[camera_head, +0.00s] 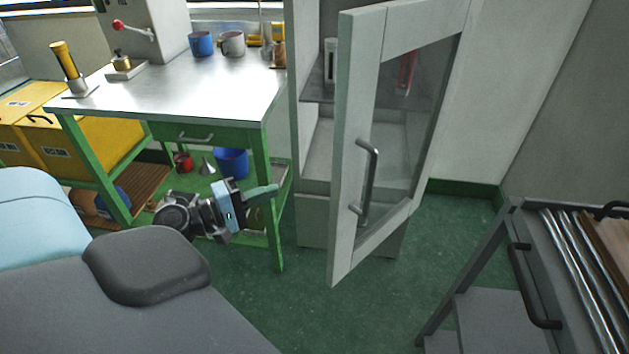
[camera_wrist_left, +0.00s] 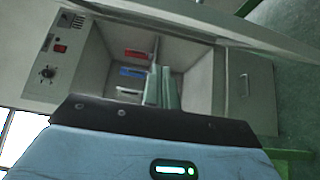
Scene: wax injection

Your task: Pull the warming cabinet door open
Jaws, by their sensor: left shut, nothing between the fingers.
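The warming cabinet door (camera_head: 352,150) is a pale grey frame with a glass pane. It stands swung open, out from the cabinet (camera_head: 310,225). Its grey bar handle (camera_head: 370,180) is on the outer face, near the free edge. My left gripper (camera_head: 270,190) is shut and empty, left of the door and apart from the handle, in front of the green bench leg. In the left wrist view its closed fingers (camera_wrist_left: 162,88) show against the open cabinet interior (camera_wrist_left: 188,60). My right gripper is not in view.
A green-legged workbench (camera_head: 200,105) with cups and tools stands at the left, beside yellow boxes (camera_head: 100,140). A grey cart (camera_head: 535,270) with metal rods is at the lower right. Green floor (camera_head: 310,310) is clear before the door.

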